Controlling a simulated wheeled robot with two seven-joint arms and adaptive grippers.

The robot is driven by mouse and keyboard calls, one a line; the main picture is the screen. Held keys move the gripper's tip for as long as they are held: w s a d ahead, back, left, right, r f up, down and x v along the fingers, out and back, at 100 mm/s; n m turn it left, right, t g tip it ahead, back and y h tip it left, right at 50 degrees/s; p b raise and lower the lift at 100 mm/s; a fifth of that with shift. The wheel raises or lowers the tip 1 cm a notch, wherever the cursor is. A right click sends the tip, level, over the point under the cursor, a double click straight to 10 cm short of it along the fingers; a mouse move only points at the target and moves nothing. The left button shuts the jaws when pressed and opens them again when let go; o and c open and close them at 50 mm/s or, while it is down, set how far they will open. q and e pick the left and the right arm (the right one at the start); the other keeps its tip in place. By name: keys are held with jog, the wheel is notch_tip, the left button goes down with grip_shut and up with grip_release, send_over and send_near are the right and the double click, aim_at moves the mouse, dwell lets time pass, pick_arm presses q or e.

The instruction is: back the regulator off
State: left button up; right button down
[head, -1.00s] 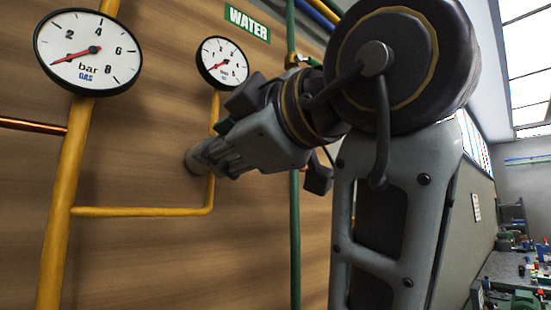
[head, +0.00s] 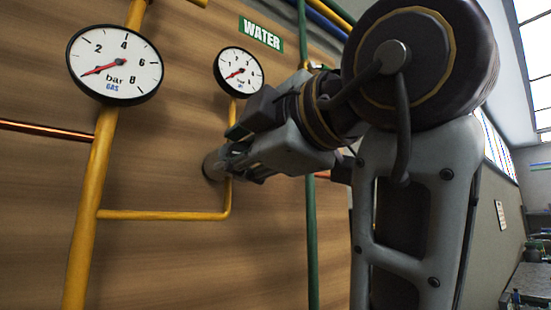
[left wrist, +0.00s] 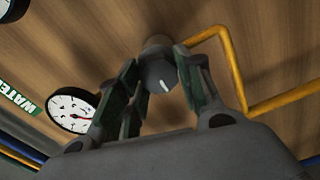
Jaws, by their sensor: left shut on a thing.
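The regulator (head: 211,165) is a grey cylinder on the wooden panel, on the thin yellow pipe below the smaller gauge. Its round grey knob (left wrist: 160,76) with a white mark shows in the left wrist view. My left gripper (left wrist: 159,70) is shut on the knob, with fingers on both sides of it. In the head view the left gripper (head: 225,163) covers most of the knob. The smaller gauge (head: 238,71) has its red needle pointing lower left; it also shows in the left wrist view (left wrist: 71,110). My right gripper is not in view.
A larger gas gauge (head: 115,64) on the thick yellow pipe (head: 93,195) also points low. A green WATER sign (head: 262,33) and a green pipe (head: 312,240) are close to my arm. Bare panel lies below the yellow pipes.

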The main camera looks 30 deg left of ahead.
pick_arm(q)
jog(key=o, duration=1)
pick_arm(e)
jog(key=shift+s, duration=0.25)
pick_arm(q)
jog(key=shift+o, duration=0.2)
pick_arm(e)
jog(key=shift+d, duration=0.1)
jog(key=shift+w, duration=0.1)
pick_arm(q)
jog(key=shift+m, duration=0.4)
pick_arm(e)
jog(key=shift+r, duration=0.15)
pick_arm(q)
jog(key=shift+w+r+m+p, duration=0.1)
jog(key=shift+m+p, duration=1.45)
jog(key=shift+m, duration=1.6)
jog(key=shift+w+r+m+p, duration=0.1)
jog(key=shift+m+p, duration=1.45)
jog(key=shift+m, duration=1.6)
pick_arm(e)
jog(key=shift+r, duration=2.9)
pick_arm(q)
jog(key=shift+d+m, duration=0.1)
jog(key=shift+m, duration=0.3)
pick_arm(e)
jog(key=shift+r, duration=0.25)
